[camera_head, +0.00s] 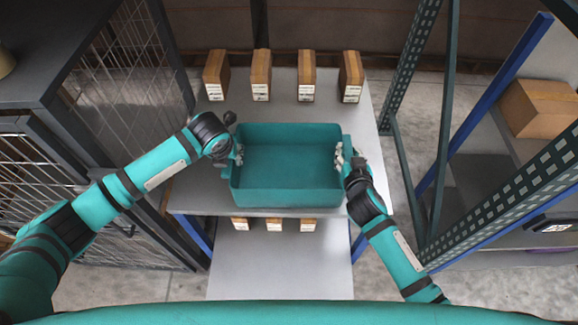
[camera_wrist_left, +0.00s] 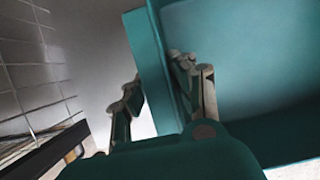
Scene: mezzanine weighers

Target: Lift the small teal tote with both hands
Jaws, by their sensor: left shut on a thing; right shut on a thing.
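The small teal tote (camera_head: 290,188) is an open, empty box in the middle of the head view, over the grey shelf. My left gripper (camera_head: 237,154) is shut on its left wall. My right gripper (camera_head: 345,158) is shut on its right wall. In the left wrist view the tote's wall (camera_wrist_left: 150,65) runs between the two fingers of my left gripper (camera_wrist_left: 160,85). The tote looks level. Whether its base touches the shelf or is clear of it I cannot tell. Its underside is hidden.
Several small brown boxes (camera_head: 261,75) stand in a row behind the tote on the grey shelf (camera_head: 190,190). More boxes (camera_head: 274,225) show on a lower level. A wire cage (camera_head: 130,75) stands at left, a dark green rack post (camera_head: 500,190) at right.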

